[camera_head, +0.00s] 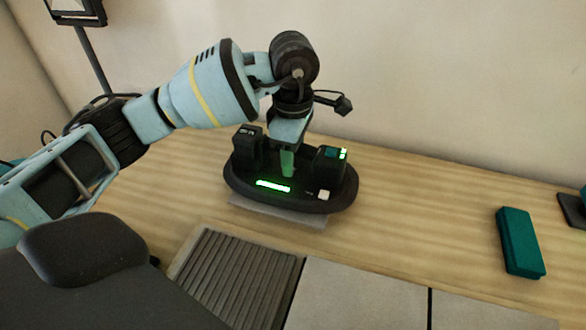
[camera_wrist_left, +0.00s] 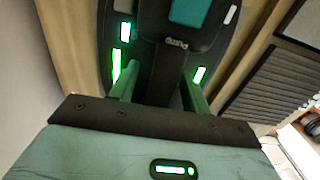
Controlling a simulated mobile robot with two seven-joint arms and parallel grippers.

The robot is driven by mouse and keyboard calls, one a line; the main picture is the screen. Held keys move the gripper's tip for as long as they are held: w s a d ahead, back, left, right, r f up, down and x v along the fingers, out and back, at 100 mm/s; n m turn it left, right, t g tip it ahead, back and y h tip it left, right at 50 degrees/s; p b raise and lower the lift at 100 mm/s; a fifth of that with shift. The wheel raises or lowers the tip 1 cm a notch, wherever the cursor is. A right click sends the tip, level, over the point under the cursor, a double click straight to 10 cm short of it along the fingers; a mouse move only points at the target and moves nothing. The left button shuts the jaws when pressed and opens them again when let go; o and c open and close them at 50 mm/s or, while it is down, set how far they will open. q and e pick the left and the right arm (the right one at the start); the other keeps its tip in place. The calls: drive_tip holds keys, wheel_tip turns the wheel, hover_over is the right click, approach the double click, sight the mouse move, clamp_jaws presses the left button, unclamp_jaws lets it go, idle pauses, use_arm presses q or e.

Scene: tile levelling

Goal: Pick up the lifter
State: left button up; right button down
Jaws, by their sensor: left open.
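The lifter (camera_head: 290,195) is a black oval device with two raised dark blocks, a green-lit strip on its front and small lights on the right block. It rests on a light grey tile (camera_head: 275,214) on the wooden bench. My left gripper (camera_head: 287,163) points down between the raised blocks. In the left wrist view the green fingers (camera_wrist_left: 160,92) stand open and apart on either side of the lifter's dark middle bar (camera_wrist_left: 168,70). Whether they touch the bar cannot be told. The arm hides part of the lifter's back. My right gripper is not in view.
A ribbed grey panel (camera_head: 235,275) and pale tiles (camera_head: 360,297) lie along the bench's front. A teal block (camera_head: 520,243) lies at the right, with a dark object (camera_head: 573,210) at the edge. The bench (camera_head: 425,205) between the lifter and the teal block is clear.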

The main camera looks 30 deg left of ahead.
use_arm(q)
drive_tip(key=shift+c, duration=0.2)
clamp_jaws()
drive_tip(key=shift+w+r, duration=0.1)
drive_tip(key=shift+r, duration=0.1)
drive_tip(key=shift+r, duration=0.8)
wheel_tip(320, 180, up, 2)
drive_tip(key=shift+r, duration=0.2)
drive_tip(key=s+d+r, duration=0.1)
drive_tip(key=s+d, duration=0.9)
drive_tip(key=d, duration=0.2)
drive_tip(key=shift+s+r, duration=0.15)
drive_tip(key=shift+s, duration=0.15)
drive_tip(key=shift+r, duration=0.15)
